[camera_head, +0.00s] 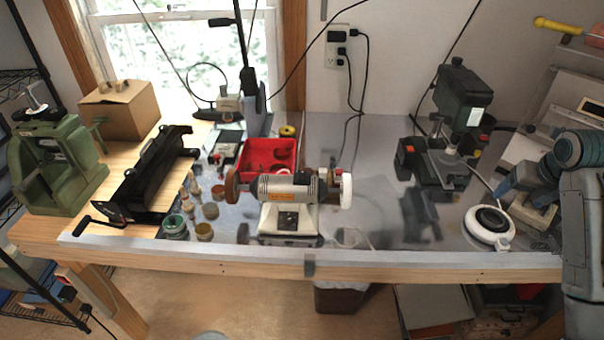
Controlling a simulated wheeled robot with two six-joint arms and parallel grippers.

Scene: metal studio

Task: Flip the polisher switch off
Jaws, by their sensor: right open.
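The polisher (289,188) stands on the metal-topped bench near its front edge, left of the picture's middle. It has a silver motor body, a brown wheel on its left end and a white wheel on its right. A dark switch plate (288,221) is on the front of its pale base; the switch position is too small to tell. My left gripper is not in view.
A red bin (267,158) sits behind the polisher, and several small jars (204,231) stand to its left. A green drill press (461,100) and a white round device (489,226) are to the right. Bench space between polisher and drill press is mostly clear.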

